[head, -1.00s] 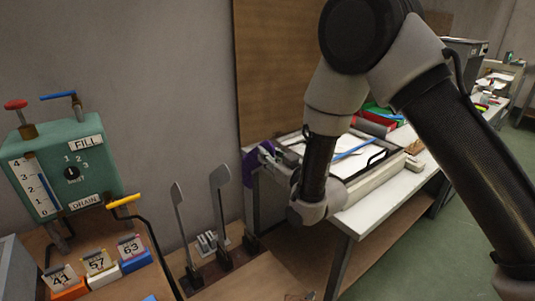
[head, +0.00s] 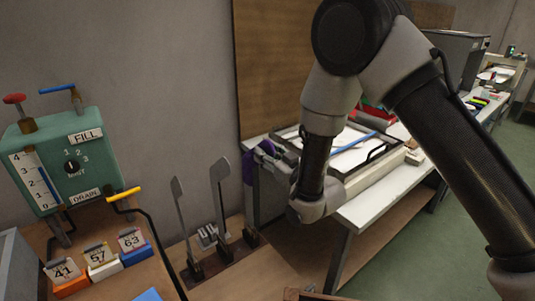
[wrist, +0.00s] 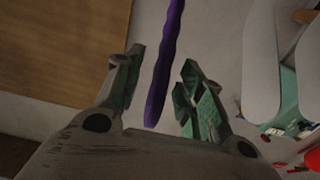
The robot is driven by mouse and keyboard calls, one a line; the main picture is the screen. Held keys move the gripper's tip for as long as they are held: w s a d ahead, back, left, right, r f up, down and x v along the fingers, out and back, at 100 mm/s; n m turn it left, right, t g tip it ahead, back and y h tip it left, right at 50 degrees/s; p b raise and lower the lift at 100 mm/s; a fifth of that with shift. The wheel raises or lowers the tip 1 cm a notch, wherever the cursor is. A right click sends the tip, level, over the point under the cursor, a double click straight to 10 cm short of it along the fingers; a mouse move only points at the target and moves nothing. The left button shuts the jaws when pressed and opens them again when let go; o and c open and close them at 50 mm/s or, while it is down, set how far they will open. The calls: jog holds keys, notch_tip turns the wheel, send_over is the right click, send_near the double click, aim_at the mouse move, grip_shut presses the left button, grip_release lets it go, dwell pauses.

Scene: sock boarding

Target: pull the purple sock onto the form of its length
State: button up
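The purple sock (head: 248,168) is on the upper part of the rightmost upright form in the head view; its lower part looks dark grey. Two bare grey forms, a left one (head: 182,220) and a middle one (head: 219,188), stand to its left. My gripper (head: 266,158) is at the sock's upper right. In the wrist view the sock (wrist: 165,62) shows edge-on as a narrow purple strip between the spread fingers (wrist: 162,66). The fingers are open, with gaps on both sides of it. How far down the sock reaches is hard to tell.
A green tank (head: 65,150) with levers and a dial stands at left. Cards marked 41, 57 and 63 (head: 131,241) stand on coloured blocks before it. A white table (head: 375,205) with a dark-framed tray (head: 385,158) stands right of the forms, under my arm.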

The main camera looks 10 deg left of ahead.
jog(key=v, duration=1.2)
